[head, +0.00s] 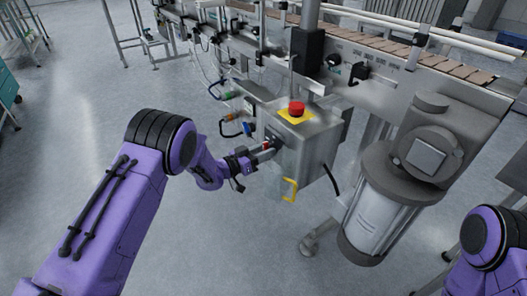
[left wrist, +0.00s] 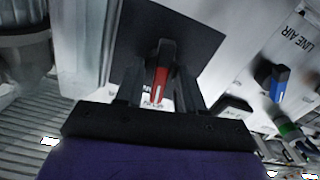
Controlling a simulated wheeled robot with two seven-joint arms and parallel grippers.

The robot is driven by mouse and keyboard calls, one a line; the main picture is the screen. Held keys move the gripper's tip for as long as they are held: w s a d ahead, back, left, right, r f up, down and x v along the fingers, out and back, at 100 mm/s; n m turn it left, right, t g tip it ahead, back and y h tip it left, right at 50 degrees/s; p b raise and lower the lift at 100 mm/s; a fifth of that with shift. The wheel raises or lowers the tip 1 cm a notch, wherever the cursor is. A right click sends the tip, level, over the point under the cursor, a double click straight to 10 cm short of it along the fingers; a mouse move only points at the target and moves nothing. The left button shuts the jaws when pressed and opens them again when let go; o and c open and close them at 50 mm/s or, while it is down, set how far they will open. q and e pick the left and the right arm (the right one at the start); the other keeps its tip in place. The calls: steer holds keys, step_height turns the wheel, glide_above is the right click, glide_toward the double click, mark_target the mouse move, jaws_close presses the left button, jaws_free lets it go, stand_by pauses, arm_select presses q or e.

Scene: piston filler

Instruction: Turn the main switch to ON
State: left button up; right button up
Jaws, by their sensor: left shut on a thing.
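The main switch is a red handle (left wrist: 161,72) with a white mark, on a black square plate (left wrist: 190,28) in the left wrist view. My left gripper (head: 264,150) is at the left face of the grey control box (head: 308,150) in the head view. Its two fingers (left wrist: 160,90) stand on either side of the red handle and are shut on it. The handle lies in line with the fingers in the wrist view. Lettering below the handle is partly hidden and too small to read. My right gripper is out of view; only part of that arm shows at lower right.
A red mushroom button (head: 296,107) on a yellow plate tops the box. A blue valve lever (left wrist: 280,82) sits beside the LINE AIR label. A conveyor (head: 400,55) runs behind. A motor and cylinder (head: 375,215) stand right.

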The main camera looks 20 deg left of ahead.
arm_select(q)
steer(key=shift+f+m, duration=0.1)
steer(key=shift+m, duration=0.9)
steer(key=o, duration=1)
steer(key=shift+s, duration=0.1)
steer(key=p+v, duration=0.1)
steer(key=v, duration=0.9)
steer(key=shift+a+p, duration=0.25)
steer(key=shift+p, duration=0.15)
steer(key=shift+s, duration=0.15)
